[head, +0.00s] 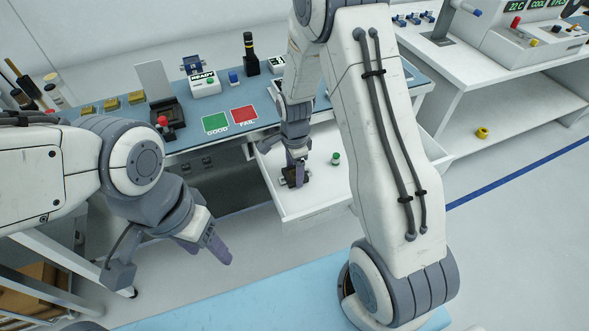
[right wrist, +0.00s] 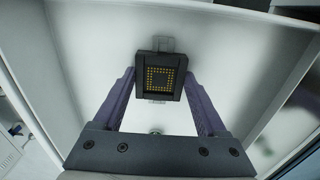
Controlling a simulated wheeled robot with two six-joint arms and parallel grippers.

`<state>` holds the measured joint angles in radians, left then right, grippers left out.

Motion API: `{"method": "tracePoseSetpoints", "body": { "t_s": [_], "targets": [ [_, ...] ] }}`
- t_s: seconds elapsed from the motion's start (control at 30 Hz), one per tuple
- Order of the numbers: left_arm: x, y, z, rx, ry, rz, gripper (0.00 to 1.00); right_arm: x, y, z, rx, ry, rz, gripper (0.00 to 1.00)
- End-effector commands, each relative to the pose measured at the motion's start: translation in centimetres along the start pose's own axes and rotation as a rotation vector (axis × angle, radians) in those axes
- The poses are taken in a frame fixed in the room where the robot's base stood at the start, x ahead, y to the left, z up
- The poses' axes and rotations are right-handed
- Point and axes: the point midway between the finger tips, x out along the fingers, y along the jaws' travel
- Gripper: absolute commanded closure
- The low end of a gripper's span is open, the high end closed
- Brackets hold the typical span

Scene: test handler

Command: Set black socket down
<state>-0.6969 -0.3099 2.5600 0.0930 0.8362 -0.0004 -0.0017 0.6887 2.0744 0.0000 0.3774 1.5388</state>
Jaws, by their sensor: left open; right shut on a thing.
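The black socket (head: 285,181) is a dark block inside the open white drawer (head: 315,205). In the right wrist view the socket (right wrist: 160,76) shows a square pattern of gold contacts. My right gripper (head: 297,170) points down into the drawer and is shut on the socket, with its purple fingers on either side in the right wrist view (right wrist: 158,85). I cannot tell whether the socket touches the drawer floor. My left gripper (head: 170,268) is open and empty, in front of the bench and away from the socket.
A small green-topped item (head: 336,158) stands in the drawer right of the socket. The blue-topped bench (head: 185,140) carries a green GOOD pad (head: 215,123), a red FAIL pad (head: 244,114) and a black device with a red knob (head: 167,118). The drawer's front area is clear.

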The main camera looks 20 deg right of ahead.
Motion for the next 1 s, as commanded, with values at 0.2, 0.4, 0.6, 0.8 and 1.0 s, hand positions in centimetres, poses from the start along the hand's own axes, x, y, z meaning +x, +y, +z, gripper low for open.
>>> {"method": "tracePoseSetpoints", "body": {
  "t_s": [0.2, 0.4, 0.6, 0.8, 1.0],
  "targets": [
    [0.1, 0.0, 0.0, 0.0, 0.0, 0.0, 0.4, 0.3, 0.0, 0.0, 0.0, 0.0, 0.0, 0.06],
    [0.1, 0.0, 0.0, 0.0, 0.0, 0.0, 0.4, 0.2, 0.0, 0.0, 0.0, 0.0, 0.0, 0.0],
    [0.0, 0.0, 0.0, 0.0, 0.0, 0.0, 0.4, -0.9, -0.1, 0.0, 0.0, 0.0, -0.003, 0.0],
    [-0.1, 0.0, 0.0, 0.0, 0.0, 0.0, 0.4, -4.8, -0.1, 0.0, 0.0, 0.0, -0.007, 0.0],
    [-0.2, 0.0, 0.0, 0.0, 0.0, 0.0, 0.4, -9.0, -0.1, 0.0, 0.0, 0.0, -0.005, 0.0]
  ]
}}
